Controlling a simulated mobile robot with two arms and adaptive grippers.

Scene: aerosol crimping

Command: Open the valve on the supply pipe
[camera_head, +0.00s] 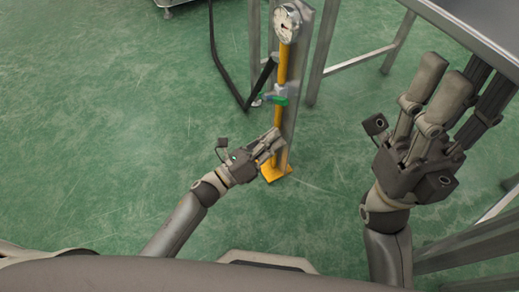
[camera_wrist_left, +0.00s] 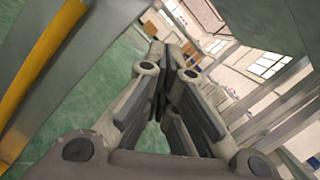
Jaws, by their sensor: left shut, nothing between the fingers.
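The supply pipe (camera_head: 283,68) is a yellow upright tube on a grey post, with a round gauge (camera_head: 287,23) at its top. A valve with a green handle (camera_head: 279,100) sits partway down it; the handle lies roughly crosswise to the pipe. My left gripper (camera_head: 274,140) is shut and empty, below the handle and close in front of the lower pipe, hiding part of it. In the left wrist view its fingers (camera_wrist_left: 170,75) are together, and the yellow pipe (camera_wrist_left: 40,62) runs along the left. My right gripper (camera_head: 464,88) is raised at the right, empty, its fingers apart, away from the valve.
A yellow foot plate (camera_head: 275,172) is at the post's base. A black hose (camera_head: 219,65) hangs left of the post. A grey metal table (camera_head: 470,22) stands at the upper right, close to my right gripper. The green floor (camera_head: 95,120) on the left is clear.

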